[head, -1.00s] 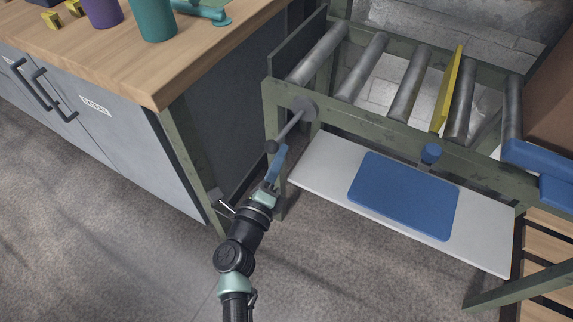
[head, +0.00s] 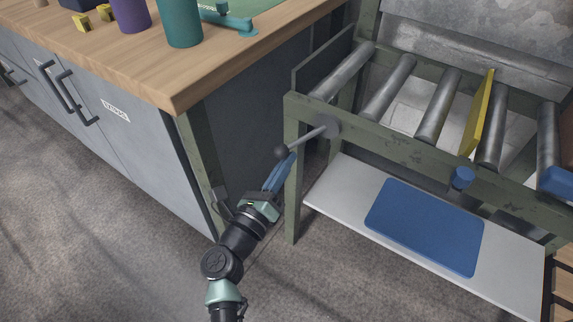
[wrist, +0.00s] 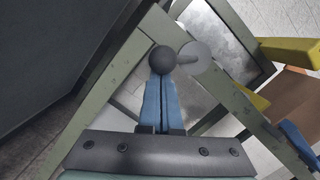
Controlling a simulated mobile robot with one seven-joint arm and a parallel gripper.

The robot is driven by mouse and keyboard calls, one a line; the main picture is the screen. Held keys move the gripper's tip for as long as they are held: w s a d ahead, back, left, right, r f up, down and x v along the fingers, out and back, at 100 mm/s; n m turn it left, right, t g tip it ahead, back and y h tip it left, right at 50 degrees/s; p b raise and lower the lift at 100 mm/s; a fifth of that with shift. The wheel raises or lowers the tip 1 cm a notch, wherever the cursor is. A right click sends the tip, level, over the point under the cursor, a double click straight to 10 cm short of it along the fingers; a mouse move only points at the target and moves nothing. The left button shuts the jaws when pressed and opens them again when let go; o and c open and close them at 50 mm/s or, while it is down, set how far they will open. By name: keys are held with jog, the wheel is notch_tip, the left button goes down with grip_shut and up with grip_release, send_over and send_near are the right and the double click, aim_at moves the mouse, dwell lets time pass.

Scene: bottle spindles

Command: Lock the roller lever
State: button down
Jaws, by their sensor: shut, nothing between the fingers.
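The roller lever (head: 308,138) is a grey rod with a dark ball knob, fixed by a round grey hub to the left end of the green roller frame (head: 292,170). In the head view the rod slopes down to the left from the hub. In the wrist view the ball knob (wrist: 162,59) is just beyond the fingertips, with the hub to its right. My gripper (head: 290,160) is shut with its blue fingers together and empty. Its tips are at or very near the knob; I cannot tell whether they touch. The wrist view shows the closed fingers (wrist: 160,85) below the knob.
Several grey rollers (head: 390,87) and a yellow divider (head: 478,113) lie along the frame. A blue knob (head: 462,178) sits on its front rail. A white shelf with a blue mat (head: 425,227) is below. A wooden-topped cabinet (head: 180,95) stands at left.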

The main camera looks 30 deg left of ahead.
dwell(0.4)
jog(key=s+d+f, duration=0.3)
jog(key=s+f, duration=0.1)
jog(key=s, duration=0.4)
jog(key=shift+b, duration=0.35)
dwell(0.4)
